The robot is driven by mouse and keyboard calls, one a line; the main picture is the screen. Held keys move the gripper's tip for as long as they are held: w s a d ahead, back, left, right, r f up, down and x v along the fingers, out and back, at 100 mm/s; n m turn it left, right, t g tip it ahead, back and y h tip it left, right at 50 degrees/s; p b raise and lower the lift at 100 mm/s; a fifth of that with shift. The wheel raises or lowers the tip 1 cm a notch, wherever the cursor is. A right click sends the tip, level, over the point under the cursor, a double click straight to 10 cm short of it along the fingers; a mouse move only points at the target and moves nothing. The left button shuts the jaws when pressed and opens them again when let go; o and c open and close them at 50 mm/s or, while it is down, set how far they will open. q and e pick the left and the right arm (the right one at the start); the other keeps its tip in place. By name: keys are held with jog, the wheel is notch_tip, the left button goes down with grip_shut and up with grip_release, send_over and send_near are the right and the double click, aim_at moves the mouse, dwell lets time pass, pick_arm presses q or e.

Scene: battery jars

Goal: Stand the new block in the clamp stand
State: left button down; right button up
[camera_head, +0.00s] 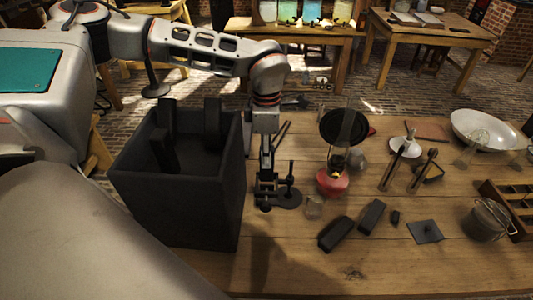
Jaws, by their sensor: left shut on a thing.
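My left gripper (265,198) points down from above beside the clamp stand (289,199), a dark round base with a thin upright post. It is shut on a dark thing at the left side of the stand. The fingers and the held thing are dark and overlap, so I cannot tell its outline or whether it touches the stand. Two black blocks lie on the table right of the stand, one nearer (336,234) and one farther (371,217). More black blocks stand in a tall black bin (185,200) at the left. My right gripper is not in view.
A red burner (332,182) and a small glass beaker (314,206) stand close right of the stand. A metal pot (487,220), a dark square plate (424,232) and a white bowl (481,130) are farther right. The wooden table (400,274) is clear along its front.

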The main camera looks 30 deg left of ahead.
aim_at(267, 172)
pick_arm(q)
jog(key=shift+f+b, duration=0.3)
jog(key=shift+f, duration=0.15)
jog(key=shift+f+b, duration=0.4)
jog(key=shift+f, duration=0.3)
jog(key=shift+f+b, duration=0.45)
jog(key=shift+f, duration=0.4)
jog(key=shift+f+b, duration=0.45)
jog(key=shift+f, duration=0.4)
jog(key=shift+f+b, duration=0.3)
jog(key=shift+f, duration=0.35)
jog(key=c, duration=1.7)
grip_release()
